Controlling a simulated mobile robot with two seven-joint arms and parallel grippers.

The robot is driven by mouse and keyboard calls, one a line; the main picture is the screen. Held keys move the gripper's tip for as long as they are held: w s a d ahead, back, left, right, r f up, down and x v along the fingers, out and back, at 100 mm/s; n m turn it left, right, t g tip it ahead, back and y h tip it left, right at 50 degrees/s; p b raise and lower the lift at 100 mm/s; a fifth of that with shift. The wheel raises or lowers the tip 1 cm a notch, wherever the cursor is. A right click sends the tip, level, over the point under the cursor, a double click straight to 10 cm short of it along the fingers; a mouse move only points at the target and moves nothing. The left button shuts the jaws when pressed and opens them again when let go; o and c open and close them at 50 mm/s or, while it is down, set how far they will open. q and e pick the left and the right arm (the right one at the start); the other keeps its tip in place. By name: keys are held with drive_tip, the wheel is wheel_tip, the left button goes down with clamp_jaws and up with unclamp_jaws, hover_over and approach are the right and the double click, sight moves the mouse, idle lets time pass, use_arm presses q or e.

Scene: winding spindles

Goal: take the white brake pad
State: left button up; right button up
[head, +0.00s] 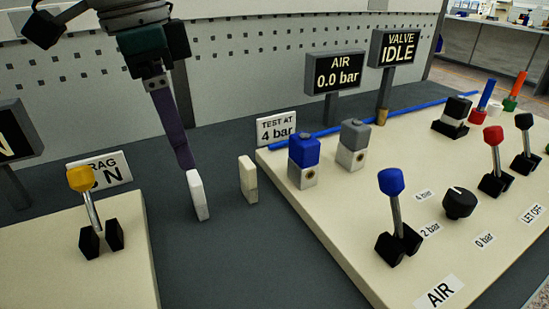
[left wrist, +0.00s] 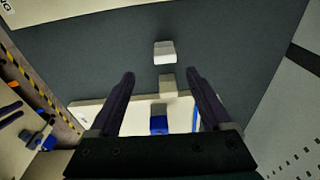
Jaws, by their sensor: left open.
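The white brake pad (head: 198,195) stands upright on the dark grey table, left of a similar cream pad (head: 248,180). My left gripper (head: 187,160) reaches down from the upper left, and its dark purple fingertips end close to the white pad's top in the head view. In the left wrist view my left gripper (left wrist: 160,76) is open with nothing held. There the white pad (left wrist: 164,52) shows beyond the fingertips, roughly in line with the gap, and the cream pad (left wrist: 167,83) appears between the fingers. My right gripper is not in view.
A cream panel (head: 330,240) with levers, a knob and blue and grey blocks stands on the right. A panel with a yellow-topped lever (head: 84,190) is on the left. A "TEST AT 4 bar" sign (head: 276,129) stands behind. Bare table (head: 235,260) lies between the panels.

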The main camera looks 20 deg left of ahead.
sight(193, 177)
use_arm(q)
drive_tip(key=f, duration=0.2)
drive_tip(key=w+f+b, duration=0.1)
drive_tip(key=f, duration=0.1)
drive_tip(key=shift+a, duration=0.4)
drive_tip(key=f, duration=0.5)
drive_tip(key=shift+w+d+b, duration=0.15)
drive_tip(key=shift+d+b, duration=0.2)
drive_tip(key=shift+b, duration=0.05)
drive_tip(key=shift+r, duration=0.1)
clamp_jaws()
